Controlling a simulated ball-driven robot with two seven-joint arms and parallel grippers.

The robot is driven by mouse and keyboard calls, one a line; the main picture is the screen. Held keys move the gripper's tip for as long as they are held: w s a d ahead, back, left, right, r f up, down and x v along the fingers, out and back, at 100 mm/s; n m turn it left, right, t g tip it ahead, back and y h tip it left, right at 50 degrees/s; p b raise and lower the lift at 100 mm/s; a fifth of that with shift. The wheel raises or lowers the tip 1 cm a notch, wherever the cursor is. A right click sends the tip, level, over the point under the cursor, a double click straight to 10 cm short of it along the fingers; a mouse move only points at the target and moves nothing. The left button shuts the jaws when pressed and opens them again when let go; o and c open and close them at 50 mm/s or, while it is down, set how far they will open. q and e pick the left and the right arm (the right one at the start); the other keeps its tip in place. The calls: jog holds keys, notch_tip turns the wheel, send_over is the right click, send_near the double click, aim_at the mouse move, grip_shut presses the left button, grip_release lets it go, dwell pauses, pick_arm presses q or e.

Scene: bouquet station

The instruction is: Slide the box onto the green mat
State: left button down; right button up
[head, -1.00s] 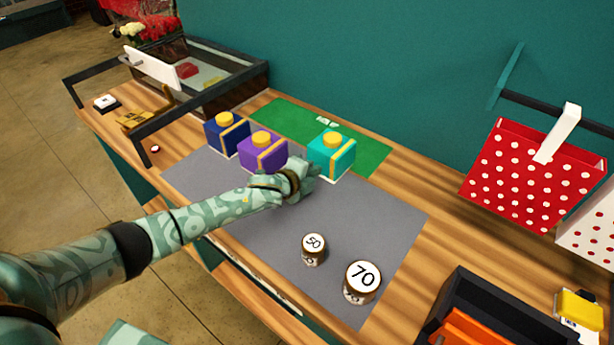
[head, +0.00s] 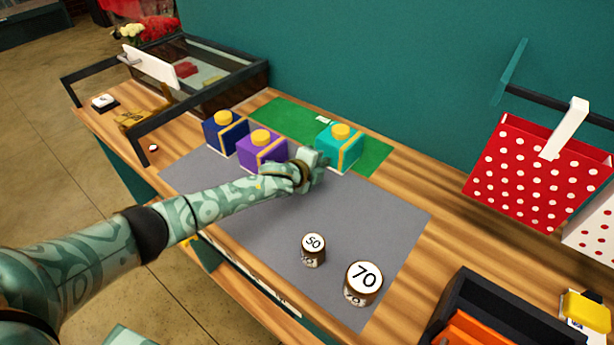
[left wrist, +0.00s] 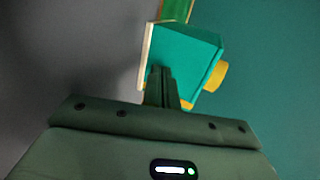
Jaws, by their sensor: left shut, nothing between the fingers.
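The teal box (head: 333,153) has a yellow band and a yellow knob on top. It stands upright at the right part of the green mat (head: 283,117), over the mat's near side; its exact footing is hard to see. My left gripper (head: 316,166) is shut and empty, low at the near side of the teal box. In the left wrist view, the shut fingers (left wrist: 160,86) reach the teal box (left wrist: 182,52) and appear to touch it. A bit of the green mat (left wrist: 175,10) shows beyond. My right gripper is not in view.
A purple box (head: 258,152) and a navy box (head: 222,137) stand left of the teal one. Weights marked 50 (head: 313,250) and 70 (head: 363,284) stand on the grey mat (head: 245,225). A dark tray (head: 470,310) lies at the lower right.

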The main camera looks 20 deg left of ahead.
aim_at(329, 155)
pick_arm(q)
jog(key=shift+w, duration=0.25)
jog(key=shift+w+d+f+b, duration=0.1)
jog(key=shift+w+d+b, duration=0.2)
jog(key=shift+w+b, duration=0.35)
jog(key=shift+w+d+b, duration=0.25)
jog(key=shift+w+b, duration=0.15)
jog(key=shift+w, duration=0.3)
jog(key=shift+w+d, duration=0.15)
jog(key=shift+w, duration=0.25)
jog(key=shift+w+b, duration=0.1)
jog(key=shift+b, duration=0.2)
